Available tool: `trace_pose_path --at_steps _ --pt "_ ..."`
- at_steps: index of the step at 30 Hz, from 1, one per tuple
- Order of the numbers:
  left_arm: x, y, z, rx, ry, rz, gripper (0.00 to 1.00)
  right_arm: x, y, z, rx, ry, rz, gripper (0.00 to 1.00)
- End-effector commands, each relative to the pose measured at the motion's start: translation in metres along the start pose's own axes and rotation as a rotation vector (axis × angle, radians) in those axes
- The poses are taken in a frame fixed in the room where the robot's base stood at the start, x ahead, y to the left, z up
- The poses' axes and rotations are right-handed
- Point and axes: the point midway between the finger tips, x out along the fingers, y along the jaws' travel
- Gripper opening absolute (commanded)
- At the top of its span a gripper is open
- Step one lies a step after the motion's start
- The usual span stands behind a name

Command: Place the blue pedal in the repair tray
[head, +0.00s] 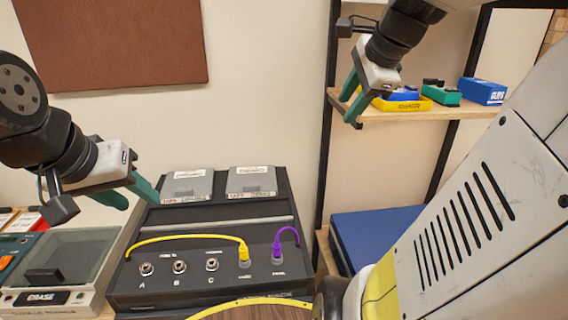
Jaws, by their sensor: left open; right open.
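On the upper shelf, a low yellow tray-like holder (401,106) with a label on its front has a blue pedal-like piece (404,94) with a dark top in or just behind it; which of the two I cannot tell. A second blue box-shaped item (483,91) with white lettering stands at the right of that shelf. My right gripper (352,97) is open and empty, pointing down just left of the yellow holder at the shelf's left end. My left gripper (130,194) is open and empty, left of the black amp panel.
A green pedal (441,94) stands between the yellow holder and the lettered blue box on the wooden shelf (432,111). The black panel (215,275) carries yellow and purple cables. A clear-lidded box (60,255) sits left. A large blue case (375,232) lies below the shelf.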

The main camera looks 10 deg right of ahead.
Motion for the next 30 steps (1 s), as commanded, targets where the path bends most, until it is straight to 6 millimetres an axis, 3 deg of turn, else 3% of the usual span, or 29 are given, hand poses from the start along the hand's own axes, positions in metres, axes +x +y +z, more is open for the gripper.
trace_pose_path --at_steps 1,6,9,12,17,30 --pt "0.0 0.0 0.0 0.0 0.0 0.0 0.41 0.005 0.019 0.027 -0.222 -0.024 0.008 0.4" --pt "0.0 0.0 0.0 0.0 0.0 0.0 0.41 0.02 0.083 0.085 -0.951 -0.081 0.007 0.4" --pt "0.0 0.0 0.0 0.0 0.0 0.0 0.41 0.027 0.114 0.105 -1.287 -0.105 -0.009 0.4" --pt "0.0 0.0 0.0 0.0 0.0 0.0 0.41 0.032 0.136 0.116 -1.517 -0.119 -0.025 0.4" --pt "0.0 0.0 0.0 0.0 0.0 0.0 0.41 0.036 0.15 0.121 -1.674 -0.128 -0.035 0.4" --pt "0.0 0.0 0.0 0.0 0.0 0.0 0.41 0.036 0.15 0.121 -1.68 -0.128 -0.035 0.4"
